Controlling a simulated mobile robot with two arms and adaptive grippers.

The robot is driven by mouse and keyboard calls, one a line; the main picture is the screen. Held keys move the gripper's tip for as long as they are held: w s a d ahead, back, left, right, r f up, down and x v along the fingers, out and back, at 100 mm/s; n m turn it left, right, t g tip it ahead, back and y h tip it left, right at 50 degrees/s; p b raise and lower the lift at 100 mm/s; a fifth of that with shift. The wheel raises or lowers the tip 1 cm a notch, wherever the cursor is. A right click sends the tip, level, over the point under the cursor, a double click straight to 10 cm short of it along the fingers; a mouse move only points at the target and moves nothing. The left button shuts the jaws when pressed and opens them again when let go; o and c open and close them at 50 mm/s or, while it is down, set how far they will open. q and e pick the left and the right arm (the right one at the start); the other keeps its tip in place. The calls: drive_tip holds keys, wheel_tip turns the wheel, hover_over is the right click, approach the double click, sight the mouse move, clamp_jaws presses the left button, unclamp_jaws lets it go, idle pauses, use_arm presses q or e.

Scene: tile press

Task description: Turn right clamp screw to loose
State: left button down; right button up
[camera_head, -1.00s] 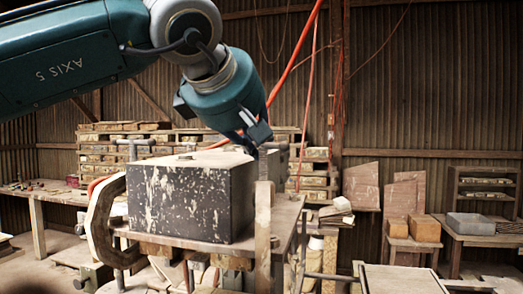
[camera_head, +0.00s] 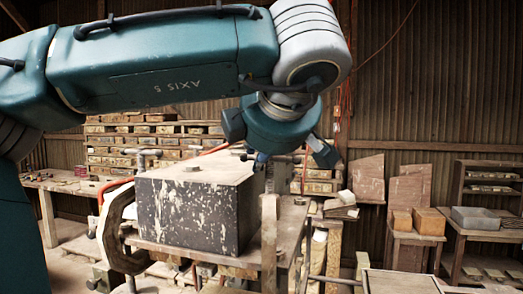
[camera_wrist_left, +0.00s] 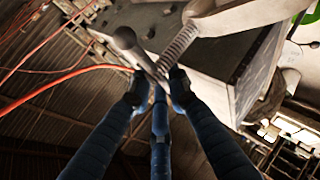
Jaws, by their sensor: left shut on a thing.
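The dark, paint-flecked block (camera_head: 190,212) sits on the press table. The right clamp (camera_head: 269,243) stands at its right edge as an upright worn bar. In the left wrist view the right clamp screw (camera_wrist_left: 180,46) shows its thread, with a smooth round-ended cross bar (camera_wrist_left: 128,42) at its head. My left gripper (camera_wrist_left: 160,92) has its blue fingers closed around that bar end of the screw. My right gripper is not in view.
The left clamp (camera_head: 112,232) is a C-shaped frame at the block's left side. A red hose (camera_wrist_left: 60,80) runs close by my left gripper. Stacked bricks (camera_head: 150,142) stand behind. A low table with boxes (camera_head: 428,220) is at the right.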

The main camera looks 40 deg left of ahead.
use_arm(q)
drive_tip(key=shift+s+f, duration=0.15)
drive_tip(key=shift+f, duration=0.55)
drive_tip(key=c, duration=1.8)
unclamp_jaws()
drive_tip(key=shift+o, duration=0.4)
drive_tip(key=shift+d, duration=0.2)
drive_tip(key=shift+a+r, duration=0.1)
